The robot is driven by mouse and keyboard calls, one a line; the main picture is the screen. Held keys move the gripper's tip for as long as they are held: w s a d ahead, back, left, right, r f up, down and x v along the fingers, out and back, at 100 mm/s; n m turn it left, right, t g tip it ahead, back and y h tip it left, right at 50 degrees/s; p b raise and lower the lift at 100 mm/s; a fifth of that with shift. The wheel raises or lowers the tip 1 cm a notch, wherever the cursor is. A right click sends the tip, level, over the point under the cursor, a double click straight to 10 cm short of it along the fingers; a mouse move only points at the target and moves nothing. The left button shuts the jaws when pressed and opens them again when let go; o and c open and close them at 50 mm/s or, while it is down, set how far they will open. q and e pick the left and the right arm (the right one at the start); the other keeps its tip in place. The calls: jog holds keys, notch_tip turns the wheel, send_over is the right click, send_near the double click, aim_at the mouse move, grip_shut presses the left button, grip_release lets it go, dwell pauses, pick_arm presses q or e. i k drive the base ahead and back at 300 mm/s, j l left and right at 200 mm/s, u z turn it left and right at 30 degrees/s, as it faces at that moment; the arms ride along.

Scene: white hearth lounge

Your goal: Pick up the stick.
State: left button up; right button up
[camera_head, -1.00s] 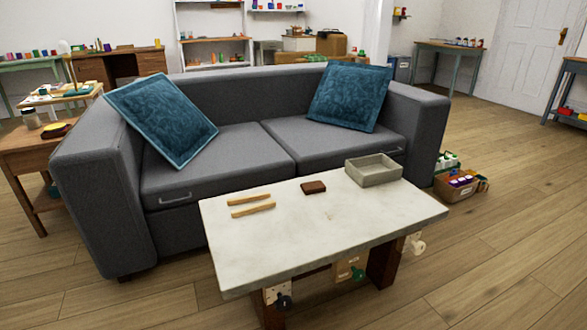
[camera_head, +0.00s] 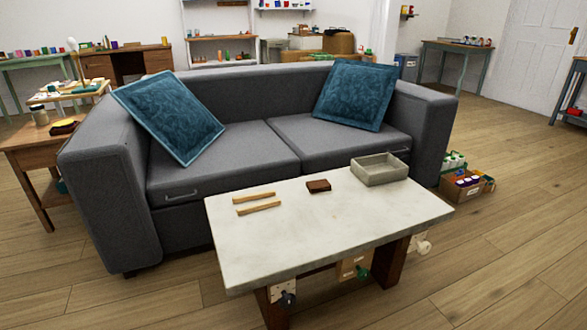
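Two light wooden sticks lie apart and roughly parallel on the left part of the pale coffee table (camera_head: 335,232). The far stick (camera_head: 254,197) is near the table's back left edge. The near stick (camera_head: 259,208) lies just in front of it. Neither of my grippers is in view.
A small brown block (camera_head: 318,186) and a grey open tray (camera_head: 379,169) stand on the table. A grey sofa (camera_head: 222,152) with two blue cushions is close behind it. A box of bottles (camera_head: 466,184) sits on the floor to the right.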

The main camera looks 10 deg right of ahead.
aim_at(263, 204)
jog(key=i+j, duration=0.15)
jog(key=i, duration=0.35)
jog(key=i+j, duration=0.1)
jog(key=i, duration=0.4)
jog(key=i+j+z, duration=0.1)
jog(key=i, duration=0.35)
jog(key=i+j, duration=0.2)
jog(key=i, duration=0.3)
jog(key=i+j, duration=0.15)
jog(key=i, duration=0.35)
jog(key=z, duration=0.05)
